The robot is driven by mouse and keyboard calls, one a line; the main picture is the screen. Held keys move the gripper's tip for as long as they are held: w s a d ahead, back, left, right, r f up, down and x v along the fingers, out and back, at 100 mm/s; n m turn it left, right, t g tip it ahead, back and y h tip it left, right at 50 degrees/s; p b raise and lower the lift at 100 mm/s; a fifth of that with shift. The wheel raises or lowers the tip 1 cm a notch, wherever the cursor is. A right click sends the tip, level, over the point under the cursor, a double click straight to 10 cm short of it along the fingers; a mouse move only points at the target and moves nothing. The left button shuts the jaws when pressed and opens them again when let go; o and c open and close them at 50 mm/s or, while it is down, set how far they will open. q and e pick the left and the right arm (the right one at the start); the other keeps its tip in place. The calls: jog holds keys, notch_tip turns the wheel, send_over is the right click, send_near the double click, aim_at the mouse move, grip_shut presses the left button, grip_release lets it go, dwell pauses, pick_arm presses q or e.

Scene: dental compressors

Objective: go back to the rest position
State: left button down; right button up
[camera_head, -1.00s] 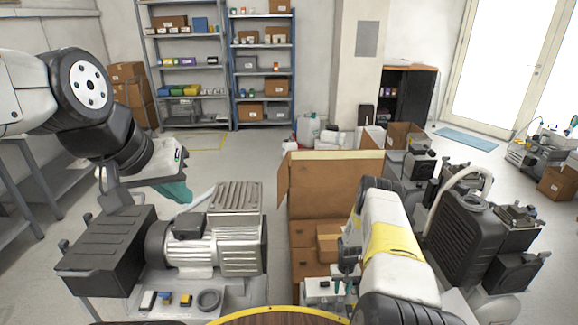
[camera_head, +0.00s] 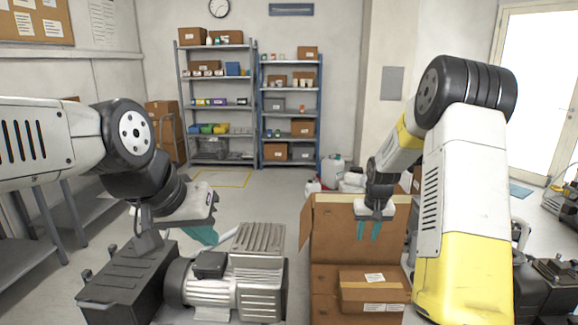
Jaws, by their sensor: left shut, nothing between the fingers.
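My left gripper (camera_head: 203,236) hangs at the left behind the compressor. Its teal fingers are shut, empty and partly hidden by its own body. My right gripper (camera_head: 369,231) points down in front of the raised flap of an open cardboard box (camera_head: 330,222). Its two teal fingers stand apart with nothing visible between them. My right arm is bent high at the right of the view.
A compressor with a silver motor (camera_head: 235,285) and black housing (camera_head: 125,285) stands below my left gripper.

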jog(key=s+a+r+t, duration=0.1)
jog(key=s+a+r, duration=0.2)
jog(key=s+r, duration=0.4)
jog(key=s+a+r+t+y, duration=0.1)
jog(key=s+a+r, duration=0.1)
jog(key=s+r, duration=0.5)
jog(key=s+a+r+t, duration=0.1)
jog(key=s+a+r, duration=0.2)
jog(key=s+r, duration=0.4)
jog(key=s+a+n+y, duration=0.1)
jog(key=s+a, duration=0.1)
jog(key=s, duration=0.8)
jog(key=shift+s+a+r, duration=0.15)
jog(key=shift+s+r, duration=0.15)
jog(key=shift+r, duration=0.15)
